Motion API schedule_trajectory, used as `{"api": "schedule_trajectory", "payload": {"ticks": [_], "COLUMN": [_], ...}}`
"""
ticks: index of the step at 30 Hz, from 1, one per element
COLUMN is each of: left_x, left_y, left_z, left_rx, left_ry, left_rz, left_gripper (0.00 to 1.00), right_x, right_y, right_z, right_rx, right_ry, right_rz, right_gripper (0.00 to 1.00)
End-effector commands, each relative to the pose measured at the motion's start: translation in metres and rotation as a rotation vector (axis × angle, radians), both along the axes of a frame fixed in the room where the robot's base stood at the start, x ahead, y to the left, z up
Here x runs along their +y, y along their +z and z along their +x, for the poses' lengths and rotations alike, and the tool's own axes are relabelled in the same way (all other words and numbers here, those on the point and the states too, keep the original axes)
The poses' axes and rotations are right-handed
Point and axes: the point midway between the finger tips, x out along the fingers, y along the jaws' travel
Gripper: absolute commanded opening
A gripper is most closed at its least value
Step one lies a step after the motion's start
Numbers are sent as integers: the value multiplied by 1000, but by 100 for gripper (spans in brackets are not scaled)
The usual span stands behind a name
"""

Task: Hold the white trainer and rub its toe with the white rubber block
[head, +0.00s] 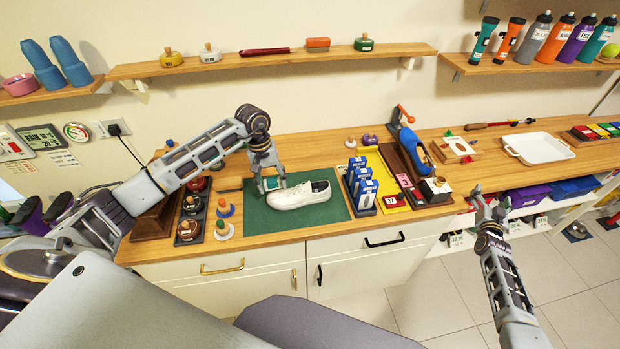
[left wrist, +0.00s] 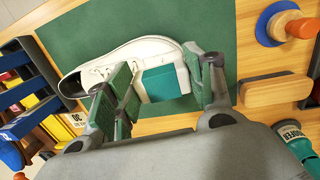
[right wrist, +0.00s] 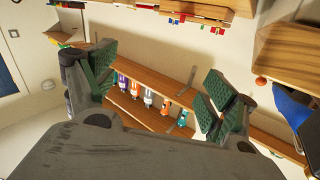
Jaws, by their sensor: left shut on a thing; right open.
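The white trainer (head: 303,195) lies on the green mat (head: 257,216), its toe to the left in the head view. It also shows in the left wrist view (left wrist: 120,57). My left gripper (head: 271,184) is over the toe end. In the left wrist view my left gripper (left wrist: 168,88) is shut on the white rubber block (left wrist: 160,84), which has a teal part. The block is right at the trainer's toe; I cannot tell whether they touch. My right gripper (head: 488,203) is open and empty, right of the bench front; it also shows in the right wrist view (right wrist: 155,88).
Blue-and-white boxes (head: 362,187) stand just right of the mat. Dark tins (head: 190,204) and knobbed brushes (head: 224,229) stand left of it. A wooden block (left wrist: 276,90) lies beside the mat. A white tray (head: 537,148) sits further right. The mat's front is clear.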

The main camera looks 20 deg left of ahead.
Motion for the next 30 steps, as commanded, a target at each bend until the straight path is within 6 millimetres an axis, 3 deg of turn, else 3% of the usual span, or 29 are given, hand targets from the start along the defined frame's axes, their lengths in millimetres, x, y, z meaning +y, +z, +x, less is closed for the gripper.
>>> {"api": "schedule_trajectory", "payload": {"ticks": [6,15,30], "left_x": [0,0,0], "left_y": [0,0,0], "left_z": [0,0,0], "left_rx": [0,0,0], "left_ry": [0,0,0], "left_rz": [0,0,0], "left_gripper": [34,34,34], "right_x": [64,149,286], "right_y": [42,103,219], "right_z": [31,59,76], "right_rx": [7,7,-34], "right_ry": [100,226,399], "right_rz": [-95,-249,-562], "right_gripper": [85,85,85]}}
